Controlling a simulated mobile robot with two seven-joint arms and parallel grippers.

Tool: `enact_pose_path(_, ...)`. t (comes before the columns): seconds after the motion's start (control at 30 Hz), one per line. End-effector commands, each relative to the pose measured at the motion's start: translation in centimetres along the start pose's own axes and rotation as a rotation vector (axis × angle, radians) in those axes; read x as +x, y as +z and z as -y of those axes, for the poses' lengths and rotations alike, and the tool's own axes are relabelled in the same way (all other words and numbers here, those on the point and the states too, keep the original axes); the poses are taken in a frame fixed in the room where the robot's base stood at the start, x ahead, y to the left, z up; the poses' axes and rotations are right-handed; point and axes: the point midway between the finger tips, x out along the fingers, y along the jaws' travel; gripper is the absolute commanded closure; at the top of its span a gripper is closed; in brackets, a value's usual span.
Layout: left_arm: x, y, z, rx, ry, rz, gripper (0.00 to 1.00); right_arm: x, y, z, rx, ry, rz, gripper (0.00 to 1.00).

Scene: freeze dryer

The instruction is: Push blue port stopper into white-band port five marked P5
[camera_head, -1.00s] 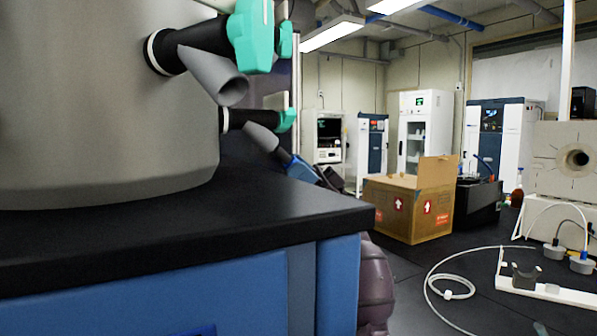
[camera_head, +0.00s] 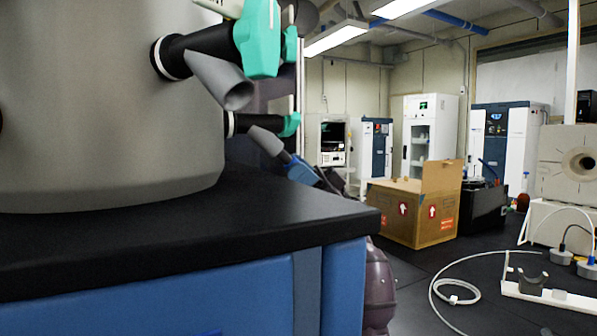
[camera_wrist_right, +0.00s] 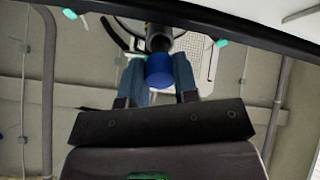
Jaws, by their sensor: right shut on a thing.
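My right gripper (camera_head: 290,163) shows small in the head view, at the angled grey tube of the lower port (camera_head: 240,123) on the big grey drum (camera_head: 110,110). This port has a white band and a teal handle; no P5 mark is readable. In the right wrist view my right gripper (camera_wrist_right: 160,85) has its two blue fingers shut on the blue stopper (camera_wrist_right: 160,71). A dark port end (camera_wrist_right: 159,40) is straight beyond the stopper. I cannot tell whether the stopper touches it or is inside. My left gripper is not in view.
An upper white-banded port (camera_head: 195,52) with a grey tube and teal handle juts from the drum. The drum stands on a black-topped blue bench (camera_head: 290,215). A cardboard box (camera_head: 405,212) and a coiled hose (camera_head: 458,290) are on the floor to the right.

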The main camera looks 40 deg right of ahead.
Motion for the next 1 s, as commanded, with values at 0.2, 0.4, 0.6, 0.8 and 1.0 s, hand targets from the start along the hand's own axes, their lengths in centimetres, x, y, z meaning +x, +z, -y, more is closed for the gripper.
enact_pose_path(0.2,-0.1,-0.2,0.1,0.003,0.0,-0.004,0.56,0.1,0.0,0.0,0.0,0.0,0.0,1.0)
enact_pose_path(0.4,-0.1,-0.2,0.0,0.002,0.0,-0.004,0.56,0.4,0.0,0.0,0.0,-0.001,-0.001,1.0)
enact_pose_path(0.6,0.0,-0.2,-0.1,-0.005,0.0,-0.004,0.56,0.8,0.0,0.0,0.001,0.0,-0.001,1.0)
enact_pose_path(0.8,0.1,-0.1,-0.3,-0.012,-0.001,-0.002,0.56,1.1,0.0,0.0,0.0,0.0,-0.001,1.0)
enact_pose_path(1.0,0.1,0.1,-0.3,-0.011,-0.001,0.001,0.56,1.4,0.0,0.0,0.0,0.0,-0.001,1.0)
